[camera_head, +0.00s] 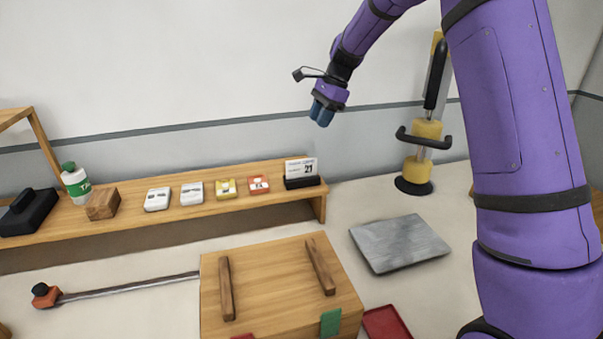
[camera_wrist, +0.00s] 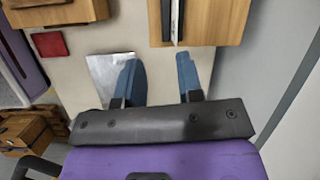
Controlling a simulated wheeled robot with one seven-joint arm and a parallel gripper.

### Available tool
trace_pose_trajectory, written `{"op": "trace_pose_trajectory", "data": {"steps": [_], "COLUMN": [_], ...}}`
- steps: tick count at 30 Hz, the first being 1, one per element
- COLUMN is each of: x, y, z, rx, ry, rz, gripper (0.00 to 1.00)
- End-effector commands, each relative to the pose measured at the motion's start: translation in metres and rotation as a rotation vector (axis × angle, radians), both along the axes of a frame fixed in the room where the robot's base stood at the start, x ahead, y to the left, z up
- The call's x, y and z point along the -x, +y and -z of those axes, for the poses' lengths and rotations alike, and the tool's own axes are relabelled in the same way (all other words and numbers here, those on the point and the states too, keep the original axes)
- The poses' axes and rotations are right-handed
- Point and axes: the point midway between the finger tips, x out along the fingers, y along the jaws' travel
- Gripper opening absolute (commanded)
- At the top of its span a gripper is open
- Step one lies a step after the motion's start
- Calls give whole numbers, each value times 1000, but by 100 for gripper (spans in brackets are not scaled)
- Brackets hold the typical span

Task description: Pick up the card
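The white card (camera_head: 300,168), printed with a large "21", stands upright in a black holder (camera_head: 303,183) at the right end of the wooden shelf (camera_head: 222,203). In the wrist view the card (camera_wrist: 175,22) shows as a thin pale edge in the dark holder at the top. My gripper (camera_head: 322,113) hangs in the air above and behind the shelf's right end, apart from the card. In the wrist view my gripper (camera_wrist: 160,78) has its two blue fingers spread with nothing between them.
Several small boxes, a wooden block (camera_head: 102,204) and a white bottle (camera_head: 76,183) stand along the shelf. A wooden box (camera_head: 275,282) with two handles, a grey plate (camera_head: 399,243) and a red tray (camera_head: 385,323) lie in front. A yellow-and-black lever device (camera_head: 423,135) stands at right.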

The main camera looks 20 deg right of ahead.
Motion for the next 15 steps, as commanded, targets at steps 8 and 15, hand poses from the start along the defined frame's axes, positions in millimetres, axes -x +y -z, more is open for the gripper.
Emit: {"op": "trace_pose_trajectory", "data": {"steps": [8, 15], "x": [-38, -42], "y": [4, 9], "z": [46, 63], "rx": [-28, -31], "ry": [89, 101], "rz": [128, 144], "gripper": [34, 34]}}
